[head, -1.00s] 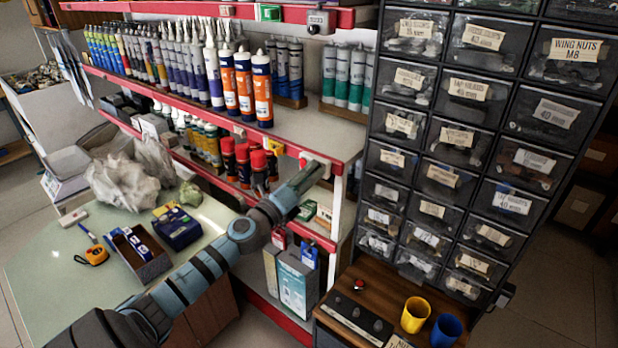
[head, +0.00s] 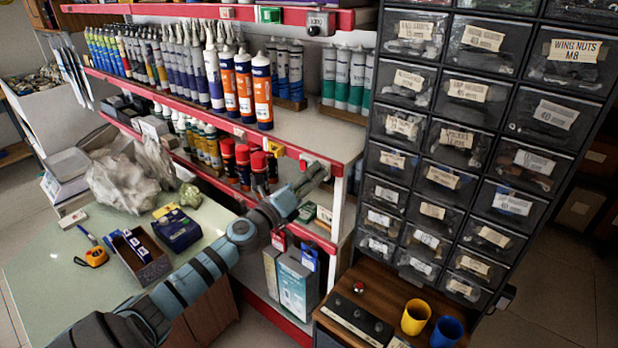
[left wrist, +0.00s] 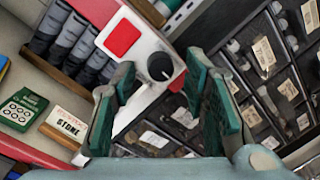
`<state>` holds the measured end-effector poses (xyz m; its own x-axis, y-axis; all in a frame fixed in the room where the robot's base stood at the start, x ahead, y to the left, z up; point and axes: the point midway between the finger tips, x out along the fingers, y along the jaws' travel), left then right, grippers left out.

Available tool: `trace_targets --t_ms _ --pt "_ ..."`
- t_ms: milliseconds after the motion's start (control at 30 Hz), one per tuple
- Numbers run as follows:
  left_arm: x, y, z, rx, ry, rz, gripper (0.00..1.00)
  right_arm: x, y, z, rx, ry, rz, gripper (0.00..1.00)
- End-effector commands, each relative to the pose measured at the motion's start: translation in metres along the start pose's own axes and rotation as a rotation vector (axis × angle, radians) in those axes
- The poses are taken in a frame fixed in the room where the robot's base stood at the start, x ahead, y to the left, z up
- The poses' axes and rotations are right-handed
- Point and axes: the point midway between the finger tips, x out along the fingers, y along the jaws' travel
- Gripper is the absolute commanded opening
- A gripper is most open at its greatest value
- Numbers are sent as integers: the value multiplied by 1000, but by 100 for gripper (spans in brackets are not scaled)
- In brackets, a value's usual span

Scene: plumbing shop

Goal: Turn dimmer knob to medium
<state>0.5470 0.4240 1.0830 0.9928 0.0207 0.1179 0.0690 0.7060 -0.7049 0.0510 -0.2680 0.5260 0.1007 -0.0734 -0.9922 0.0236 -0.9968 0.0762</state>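In the left wrist view, a round black dimmer knob (left wrist: 160,66) sits on a light grey plate, beside a red square switch (left wrist: 123,38). My left gripper (left wrist: 160,74) is open, with its two green-padded fingers on either side of the knob in the picture. I cannot tell whether either finger touches it. In the head view, my left gripper (head: 316,172) is at the right end of the middle shelf's red edge, by a red-and-white switch (head: 307,160). The knob is hidden there behind the gripper. My right gripper is out of view.
Another dark knob (head: 315,29) is on the upper shelf edge. A drawer cabinet (head: 445,150) stands close to the right. Below it are a black strip with knobs (head: 352,318), a yellow cup (head: 415,316) and a blue cup (head: 446,331). Cartridges (head: 243,82) line the shelf.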

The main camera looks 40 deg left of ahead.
Motion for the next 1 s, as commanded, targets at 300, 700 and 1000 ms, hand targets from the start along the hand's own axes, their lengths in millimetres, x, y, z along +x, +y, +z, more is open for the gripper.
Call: trace_targets --t_ms 300,700,1000 --pt "-10 2 0 6 2 7 41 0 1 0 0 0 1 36" --pt "-104 0 -2 6 7 0 41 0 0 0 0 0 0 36" --pt "-120 -1 0 0 0 -1 41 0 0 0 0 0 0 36"
